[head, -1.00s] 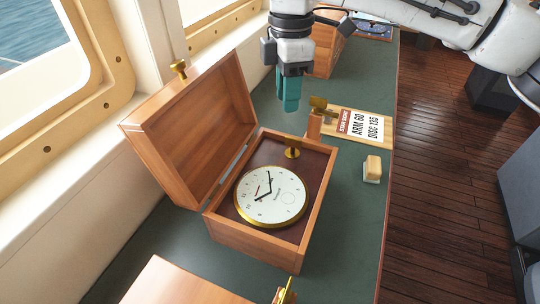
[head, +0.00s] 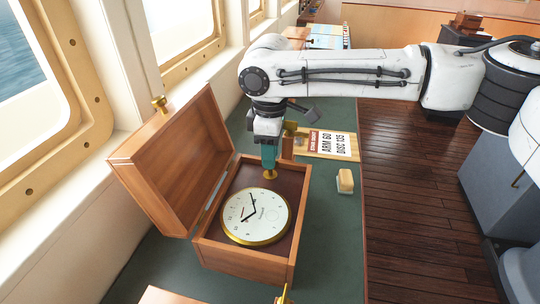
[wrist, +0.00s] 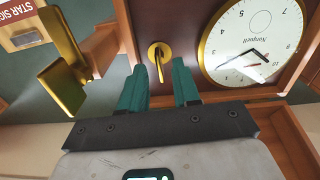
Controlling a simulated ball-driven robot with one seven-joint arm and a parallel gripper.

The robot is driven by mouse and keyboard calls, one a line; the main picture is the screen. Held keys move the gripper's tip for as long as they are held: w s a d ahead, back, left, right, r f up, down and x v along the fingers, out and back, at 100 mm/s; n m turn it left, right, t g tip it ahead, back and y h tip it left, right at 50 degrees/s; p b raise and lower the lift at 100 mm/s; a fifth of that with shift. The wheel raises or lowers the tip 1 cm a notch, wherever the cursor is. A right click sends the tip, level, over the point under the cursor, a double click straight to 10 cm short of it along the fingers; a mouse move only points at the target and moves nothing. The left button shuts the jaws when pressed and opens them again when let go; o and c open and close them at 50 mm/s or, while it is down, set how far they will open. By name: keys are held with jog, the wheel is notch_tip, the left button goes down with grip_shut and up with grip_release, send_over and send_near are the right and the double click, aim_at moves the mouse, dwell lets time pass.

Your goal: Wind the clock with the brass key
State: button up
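The clock (head: 256,216) has a white dial, black hands and a brass rim, and lies face up in an open wooden box (head: 249,261). A small brass piece that looks like the key (head: 271,175) stands upright in the box's far corner, beside the dial. My gripper (head: 269,163) points down just above it. In the wrist view, the teal fingers are apart, and the brass key (wrist: 160,55) shows between and just beyond the tips of my gripper (wrist: 158,75). Whether the fingers touch it I cannot tell. The clock (wrist: 255,42) lies right of the fingers there.
The box lid (head: 172,160) stands open at left, with a brass catch on top. A brass fitting (wrist: 62,70) on a wooden post rises close beside the gripper, near a lettered card (head: 330,143).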

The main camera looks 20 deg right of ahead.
jog(key=shift+f, duration=0.7)
jog(key=shift+c, duration=0.2)
grip_shut()
